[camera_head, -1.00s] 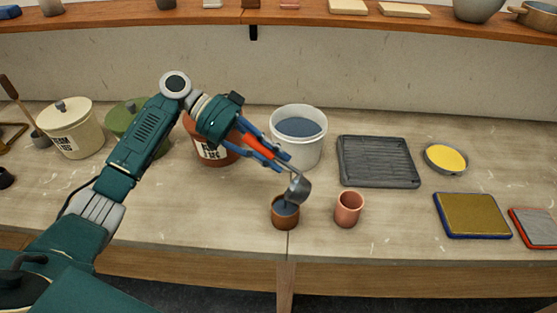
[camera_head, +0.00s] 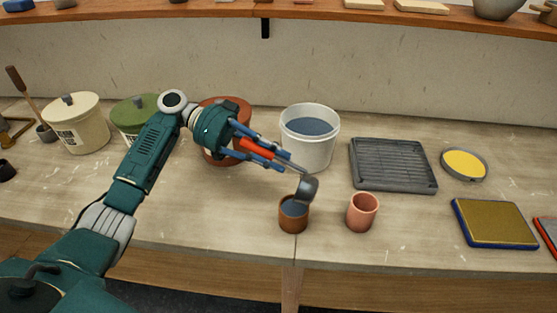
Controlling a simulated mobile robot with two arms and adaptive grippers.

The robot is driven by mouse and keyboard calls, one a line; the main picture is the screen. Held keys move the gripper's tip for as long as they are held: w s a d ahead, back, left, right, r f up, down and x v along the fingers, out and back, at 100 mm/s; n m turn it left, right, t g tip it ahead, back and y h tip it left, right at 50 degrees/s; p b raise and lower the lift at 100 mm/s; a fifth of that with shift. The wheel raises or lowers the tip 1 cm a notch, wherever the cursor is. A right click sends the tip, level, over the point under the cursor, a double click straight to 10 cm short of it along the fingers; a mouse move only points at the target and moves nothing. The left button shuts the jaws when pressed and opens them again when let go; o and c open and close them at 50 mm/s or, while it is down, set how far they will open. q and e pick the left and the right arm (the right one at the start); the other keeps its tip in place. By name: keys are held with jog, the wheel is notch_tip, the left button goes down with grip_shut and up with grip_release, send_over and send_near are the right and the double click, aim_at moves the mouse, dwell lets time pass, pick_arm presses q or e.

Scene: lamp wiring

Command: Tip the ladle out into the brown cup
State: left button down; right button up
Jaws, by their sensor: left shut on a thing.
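My left gripper (camera_head: 262,151) is shut on the red handle of the ladle (camera_head: 307,188). The ladle's grey metal bowl is tilted over the brown cup (camera_head: 293,218), at the cup's back right rim. Blue-grey liquid shows inside the brown cup. I cannot tell whether the bowl touches the rim, and the inside of the bowl is mostly turned from view. A white bucket (camera_head: 310,148) of the same blue-grey liquid stands behind. My right gripper is not in view.
A pink cup (camera_head: 362,212) stands close to the right of the brown cup. A dark ribbed tray (camera_head: 392,166), a yellow round dish (camera_head: 465,164) and a gold-topped pad (camera_head: 495,223) lie further right. Lidded pots (camera_head: 78,125) stand at the left. The bench front left of the brown cup is clear.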

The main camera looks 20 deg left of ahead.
pick_arm(q)
jog(key=shift+a+f+h+b, duration=0.4)
jog(key=shift+f+h+b, duration=0.3)
jog(key=shift+b, duration=0.8)
jog(key=shift+a+b, duration=0.15)
jog(key=shift+b, duration=0.35)
dwell(1.2)
